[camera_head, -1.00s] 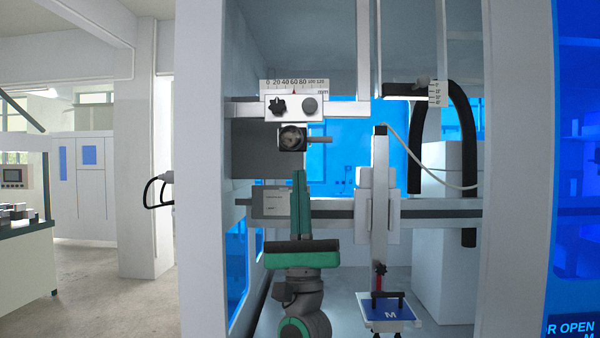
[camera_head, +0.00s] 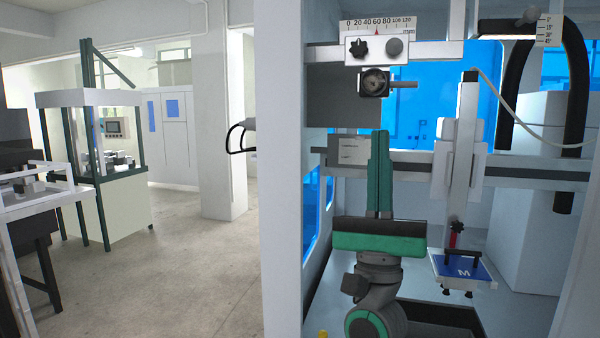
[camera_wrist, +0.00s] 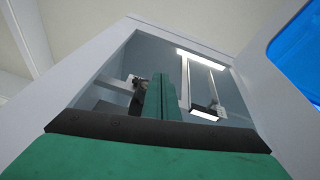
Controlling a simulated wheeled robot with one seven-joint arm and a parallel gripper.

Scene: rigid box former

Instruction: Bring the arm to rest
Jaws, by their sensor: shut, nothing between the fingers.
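My gripper (camera_head: 379,158) stands upright in front of the machine opening in the head view, its two green fingers pressed together with nothing between them. The green and black palm (camera_head: 379,236) and my grey arm show below it. In the wrist view my gripper (camera_wrist: 161,97) points up toward the machine's opening. Behind and above the fingers is a dark clamp block with a round knob (camera_head: 373,83). It looks apart from the fingertips, but the depth gap is hard to judge.
A white machine post (camera_head: 283,170) stands left of my arm. A vertical slide (camera_head: 461,150) holds a blue plate marked M (camera_head: 462,270) on the right. A scale block (camera_head: 377,48) sits above. Open floor (camera_head: 190,270) and a white-topped station (camera_head: 95,160) lie left.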

